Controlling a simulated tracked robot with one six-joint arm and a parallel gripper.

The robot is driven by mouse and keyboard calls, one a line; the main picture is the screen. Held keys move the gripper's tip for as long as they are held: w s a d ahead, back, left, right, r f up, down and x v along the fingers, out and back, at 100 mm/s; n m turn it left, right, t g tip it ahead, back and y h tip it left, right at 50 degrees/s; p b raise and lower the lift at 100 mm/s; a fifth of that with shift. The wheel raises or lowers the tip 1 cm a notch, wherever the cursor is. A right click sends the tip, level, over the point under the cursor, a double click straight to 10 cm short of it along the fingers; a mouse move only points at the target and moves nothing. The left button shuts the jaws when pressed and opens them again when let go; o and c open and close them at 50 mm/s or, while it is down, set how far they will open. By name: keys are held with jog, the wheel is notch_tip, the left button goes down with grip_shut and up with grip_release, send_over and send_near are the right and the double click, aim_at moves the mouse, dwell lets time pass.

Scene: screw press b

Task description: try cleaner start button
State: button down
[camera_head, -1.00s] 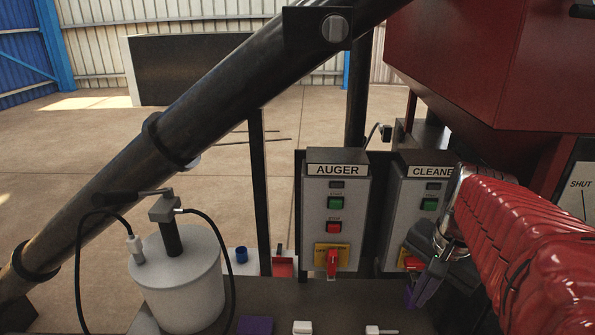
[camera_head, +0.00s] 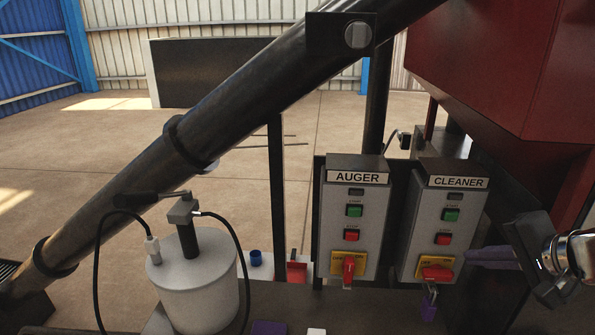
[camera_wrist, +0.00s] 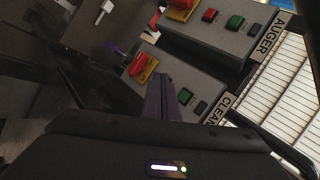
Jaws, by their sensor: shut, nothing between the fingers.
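The grey CLEANER box (camera_head: 414,235) stands right of the AUGER box. It carries a green start button (camera_head: 450,214), a red stop button (camera_head: 443,238) and a red rotary switch (camera_head: 435,272) on a yellow plate. A purple padlock-like piece (camera_head: 429,303) hangs below the switch. My gripper (camera_head: 470,254) is shut and empty, its purple fingers at the box's lower right, below the start button. In the wrist view the fingers (camera_wrist: 160,85) lie across the box front, beside the green start button (camera_wrist: 186,96). They hide the stop button there. I cannot tell whether they touch the box.
The AUGER box (camera_head: 332,225) stands close by on the left, with its own buttons and switch. A big dark tube (camera_head: 250,105) slants across above. A white canister (camera_head: 195,285) with a black hose stands front left. A red hopper (camera_head: 490,75) overhangs at right.

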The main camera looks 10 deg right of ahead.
aim_at(452, 217)
jog(key=shift+d+r, duration=0.1)
dwell(0.3)
jog(key=w+d, duration=0.2)
jog(key=w, duration=0.6)
jog(key=shift+w+d, duration=0.25)
dwell(2.0)
jog(key=shift+w, duration=0.1)
jog(key=shift+w+d, duration=0.1)
jog(key=shift+w, duration=0.2)
